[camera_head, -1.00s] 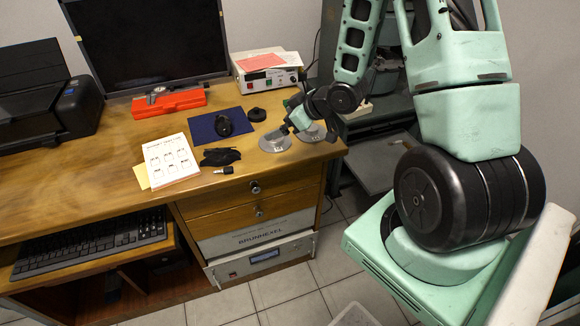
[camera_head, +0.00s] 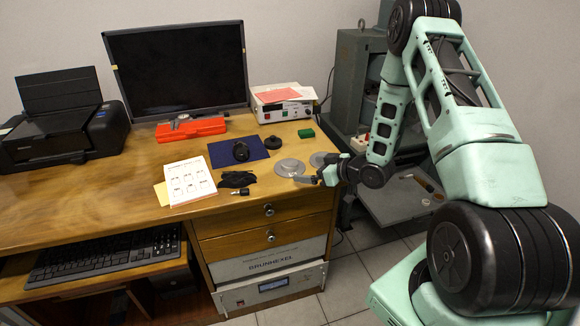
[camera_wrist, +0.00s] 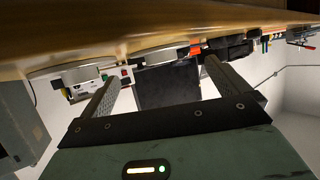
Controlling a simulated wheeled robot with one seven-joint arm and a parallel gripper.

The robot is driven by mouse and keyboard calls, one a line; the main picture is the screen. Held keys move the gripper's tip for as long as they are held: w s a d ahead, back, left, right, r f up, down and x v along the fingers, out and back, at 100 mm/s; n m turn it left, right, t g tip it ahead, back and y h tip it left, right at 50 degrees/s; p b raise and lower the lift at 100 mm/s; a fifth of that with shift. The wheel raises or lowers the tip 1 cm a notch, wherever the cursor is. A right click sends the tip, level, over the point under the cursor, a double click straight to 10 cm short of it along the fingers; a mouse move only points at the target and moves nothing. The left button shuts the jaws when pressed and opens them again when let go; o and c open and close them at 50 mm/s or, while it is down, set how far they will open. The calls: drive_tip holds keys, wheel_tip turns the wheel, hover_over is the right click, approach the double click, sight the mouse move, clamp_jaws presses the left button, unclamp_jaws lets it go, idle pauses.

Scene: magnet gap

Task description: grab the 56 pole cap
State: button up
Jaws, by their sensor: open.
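Two grey, round, flat-based pole caps lie on the desk near its front right corner: a left one (camera_head: 289,167) and a right one (camera_head: 317,158). No number is readable on either, so I cannot tell which is the 56. My gripper (camera_head: 306,180) is just in front of the left cap, low at the desk's front edge. The wrist view is upside down. There, the fingers of my gripper (camera_wrist: 162,72) are spread with nothing between them. The left cap (camera_wrist: 158,55) shows beyond, between the fingers; the right cap (camera_wrist: 78,76) shows outside them, at picture left.
The power supply (camera_head: 283,104) stands at the back.

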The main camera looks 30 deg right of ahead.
sight(295, 165)
drive_tip(key=x, duration=0.4)
drive_tip(key=p+x, duration=0.1)
drive_tip(key=x, duration=0.1)
drive_tip(key=shift+w+a+r, duration=0.1)
drive_tip(key=shift+w+r, duration=0.1)
drive_tip(key=shift+w, duration=0.15)
drive_tip(key=c, duration=1)
drive_tip(key=shift+r, duration=0.15)
drive_tip(key=shift+c, duration=1)
